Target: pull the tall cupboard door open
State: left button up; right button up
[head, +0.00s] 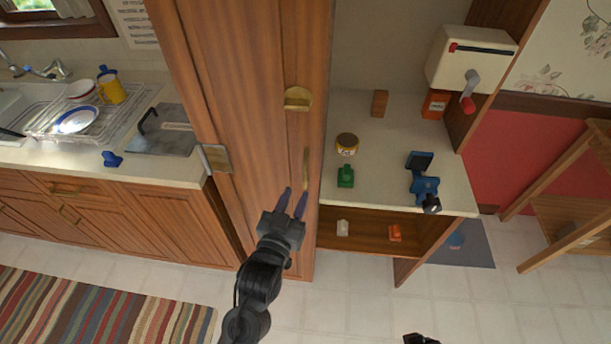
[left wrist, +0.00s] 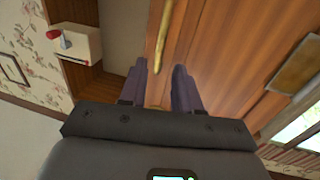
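The tall cupboard door (head: 245,90) is brown wood and looks closed. A long brass handle (head: 306,168) runs upright near its right edge; it also shows in the left wrist view (left wrist: 164,35). My left gripper (head: 295,204) is open and empty at the handle's lower end. In the left wrist view the handle's end shows between the two fingertips (left wrist: 160,68), in line with the gap; I cannot tell whether it lies within the fingers or just beyond them. A small dark part of my right arm (head: 420,339) shows at the bottom edge; its fingers cannot be made out.
A sink counter (head: 185,168) with a dish rack stands left of the cupboard. An open shelf unit (head: 385,190) with a jar (head: 347,143) and a blue tool (head: 424,185) stands right. A striped rug (head: 100,310) lies at lower left.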

aim_at(304, 176)
pick_arm(q)
jog(key=b+x, duration=0.1)
jog(key=x, duration=0.7)
jog(key=shift+w, duration=0.2)
jog(key=shift+f, duration=0.1)
jog(key=shift+c, duration=0.5)
grip_shut()
